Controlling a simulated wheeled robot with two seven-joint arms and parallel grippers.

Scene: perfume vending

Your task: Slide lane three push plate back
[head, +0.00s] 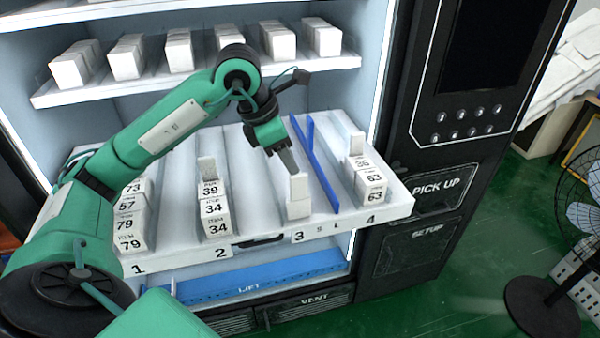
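The pulled-out shelf tray (262,241) has lanes numbered 1 to 4. In lane three a white upright piece (299,186), which looks like the push plate, stands near the front, right behind a low white block (298,209). My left gripper (290,168) reaches down into lane three from above and behind, its tip close to the top of the plate. I cannot tell whether it touches the plate or whether its fingers are apart. The lane behind the plate looks empty. My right gripper is not in view.
A blue divider (314,165) with a crossing blue strip stands just right of lane three. Numbered boxes fill the fronts of lane one (131,222), lane two (214,210) and lane four (369,183). An upper shelf (205,82) with white boxes hangs above the tray's back.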

